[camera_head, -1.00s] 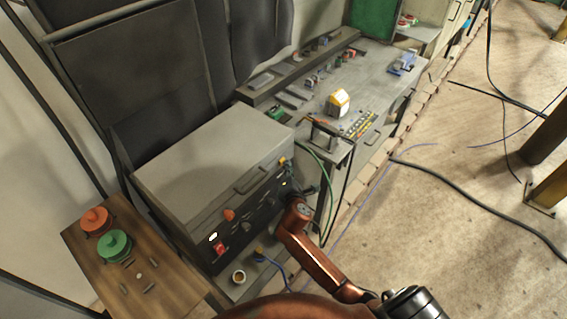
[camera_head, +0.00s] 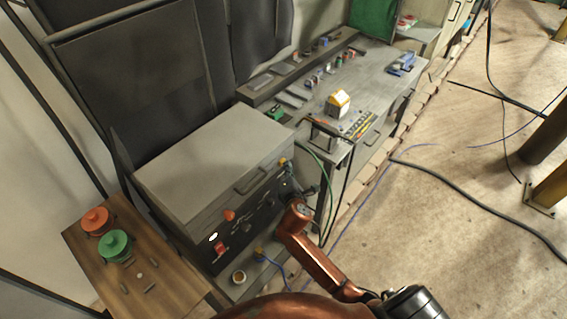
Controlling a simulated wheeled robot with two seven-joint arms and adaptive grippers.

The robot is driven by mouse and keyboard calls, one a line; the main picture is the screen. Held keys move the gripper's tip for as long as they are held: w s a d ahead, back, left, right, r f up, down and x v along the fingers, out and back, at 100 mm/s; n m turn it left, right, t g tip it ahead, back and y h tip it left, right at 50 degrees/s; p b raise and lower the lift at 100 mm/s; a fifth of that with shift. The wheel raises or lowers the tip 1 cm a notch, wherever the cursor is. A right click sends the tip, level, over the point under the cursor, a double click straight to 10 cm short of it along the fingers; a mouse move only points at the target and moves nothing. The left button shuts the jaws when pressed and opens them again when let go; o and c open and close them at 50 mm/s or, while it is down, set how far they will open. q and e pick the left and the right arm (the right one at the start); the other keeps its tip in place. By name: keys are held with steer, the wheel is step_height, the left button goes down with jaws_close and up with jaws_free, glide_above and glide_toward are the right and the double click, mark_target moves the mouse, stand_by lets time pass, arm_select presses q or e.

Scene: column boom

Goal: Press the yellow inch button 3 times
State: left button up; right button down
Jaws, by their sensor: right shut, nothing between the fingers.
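A grey welding-type box (camera_head: 215,160) stands at the centre left, with a dark front panel (camera_head: 255,218) of knobs and switches. A small yellow part (camera_head: 283,162) shows at the upper right end of that panel; I cannot tell whether it is the inch button. My copper-coloured right arm reaches up from the bottom edge. Its dark right gripper (camera_head: 307,191) is shut and empty, close to the right end of the panel and below the yellow part. Contact cannot be told, and the arm hides part of the panel. My left gripper is out of view.
A wooden board (camera_head: 140,275) with an orange reel (camera_head: 95,219) and a green reel (camera_head: 114,243) is at lower left. A grey workbench (camera_head: 370,85) holds a yellow-and-white block (camera_head: 338,103). Cables hang by the box and cross the floor. The floor at right is mostly open.

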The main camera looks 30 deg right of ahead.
steer(key=shift+s+d, duration=0.2)
steer(key=shift+s, duration=0.35)
steer(key=s, duration=0.1)
steer(key=s+d+p, duration=0.1)
steer(key=s, duration=0.1)
steer(key=s+d+p, duration=0.1)
steer(key=shift+s, duration=0.3)
stand_by(1.8)
steer(key=s+n+t+b, duration=0.1)
steer(key=n, duration=0.6)
steer(key=s+d+n+t+h+b, duration=0.1)
steer(key=n+b, duration=0.1)
steer(key=n, duration=0.5)
steer(key=s+n+t+b, duration=0.1)
steer(key=n+b, duration=0.1)
steer(key=n, duration=0.5)
steer(key=shift+s+d+f+h, duration=0.2)
steer(key=shift+s+f+h, duration=0.05)
steer(key=shift+s+h, duration=0.05)
